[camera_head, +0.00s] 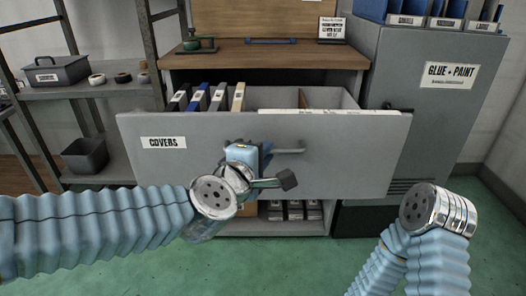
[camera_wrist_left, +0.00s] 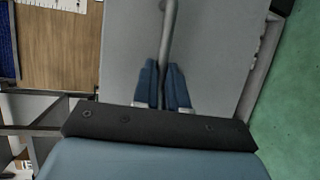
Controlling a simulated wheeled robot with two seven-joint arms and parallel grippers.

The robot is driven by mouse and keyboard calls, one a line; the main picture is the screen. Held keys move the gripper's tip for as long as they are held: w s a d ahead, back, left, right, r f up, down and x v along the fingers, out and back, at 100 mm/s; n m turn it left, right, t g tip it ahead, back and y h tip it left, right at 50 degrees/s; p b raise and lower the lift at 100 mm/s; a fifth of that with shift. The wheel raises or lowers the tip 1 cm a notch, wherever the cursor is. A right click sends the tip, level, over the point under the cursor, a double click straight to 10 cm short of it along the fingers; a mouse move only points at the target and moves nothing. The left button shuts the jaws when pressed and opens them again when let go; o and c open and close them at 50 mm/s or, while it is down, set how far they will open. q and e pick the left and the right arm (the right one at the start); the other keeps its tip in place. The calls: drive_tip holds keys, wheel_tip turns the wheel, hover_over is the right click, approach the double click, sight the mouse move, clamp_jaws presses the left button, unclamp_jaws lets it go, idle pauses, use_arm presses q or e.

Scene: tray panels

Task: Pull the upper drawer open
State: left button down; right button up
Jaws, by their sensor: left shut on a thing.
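In the left wrist view, the blue fingers of my left gripper (camera_wrist_left: 163,85) are shut on the handle bar (camera_wrist_left: 169,35), one on each side, before the grey drawer front (camera_wrist_left: 220,50). My right arm shows at the lower right, but its gripper does not.
Upright binders (camera_head: 211,97) stand in the drawer. A wooden worktop (camera_head: 270,56) lies above it. A grey "GLUE + PAINT" cabinet (camera_head: 430,110) stands at the right. A shelf rack (camera_head: 105,91) with a bin and rolls stands at the left. Green floor (camera_head: 300,265) in front is clear.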

use_arm(q)
drive_tip(key=shift+f, duration=0.1)
drive_tip(key=c, duration=1.2)
unclamp_jaws()
drive_tip(key=shift+s, duration=0.1)
drive_tip(key=p+v, duration=0.3)
drive_tip(key=v, duration=1)
drive_tip(key=shift+s+a, duration=0.15)
drive_tip(key=shift+s, duration=0.1)
